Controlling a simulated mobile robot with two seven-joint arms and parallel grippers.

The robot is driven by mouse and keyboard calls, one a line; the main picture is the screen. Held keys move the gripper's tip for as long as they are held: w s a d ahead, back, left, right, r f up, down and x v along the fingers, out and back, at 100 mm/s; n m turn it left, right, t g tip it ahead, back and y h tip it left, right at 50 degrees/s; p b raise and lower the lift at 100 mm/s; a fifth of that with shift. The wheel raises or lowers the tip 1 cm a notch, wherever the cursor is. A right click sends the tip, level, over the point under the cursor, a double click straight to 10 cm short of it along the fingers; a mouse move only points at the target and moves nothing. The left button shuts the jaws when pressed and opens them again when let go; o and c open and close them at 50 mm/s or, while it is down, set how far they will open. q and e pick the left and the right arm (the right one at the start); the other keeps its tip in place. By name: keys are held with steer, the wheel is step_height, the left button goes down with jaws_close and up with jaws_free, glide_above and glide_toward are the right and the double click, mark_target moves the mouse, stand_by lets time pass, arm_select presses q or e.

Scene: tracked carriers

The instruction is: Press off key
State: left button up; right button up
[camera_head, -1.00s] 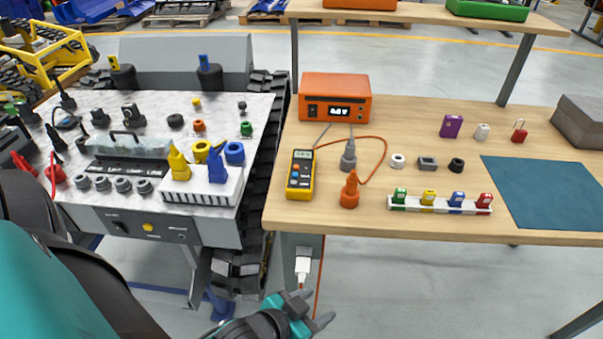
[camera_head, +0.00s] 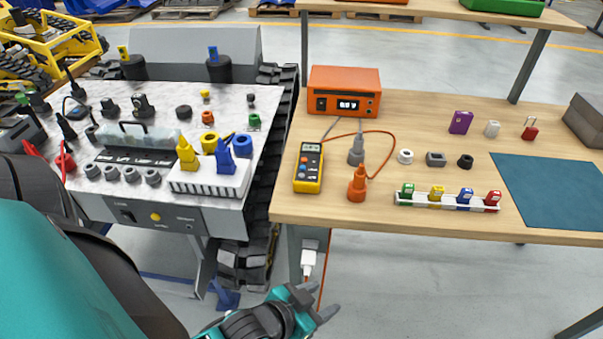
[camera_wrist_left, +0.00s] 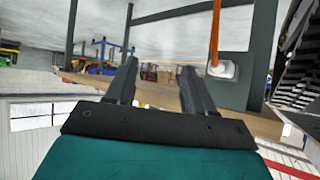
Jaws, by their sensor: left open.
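My left gripper (camera_head: 322,300) is low at the front, below the bench top and just in front of its left leg. Its fingers are apart and empty, also in the left wrist view (camera_wrist_left: 158,70). The tracked carrier's front panel (camera_head: 160,217) has a black switch and a yellow button. I cannot tell which control is the off key. My right gripper is out of view.
A white plug (camera_head: 309,258) sits at the bench leg close to the gripper. An orange cable runs past it. Two connectors (camera_head: 357,183) stand right of the meter. A rack (camera_head: 448,201) of coloured tags stands near the bench's front edge. A teal mat (camera_head: 560,190) lies right.

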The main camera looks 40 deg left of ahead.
arm_select(q)
jaws_close()
stand_by(1.5)
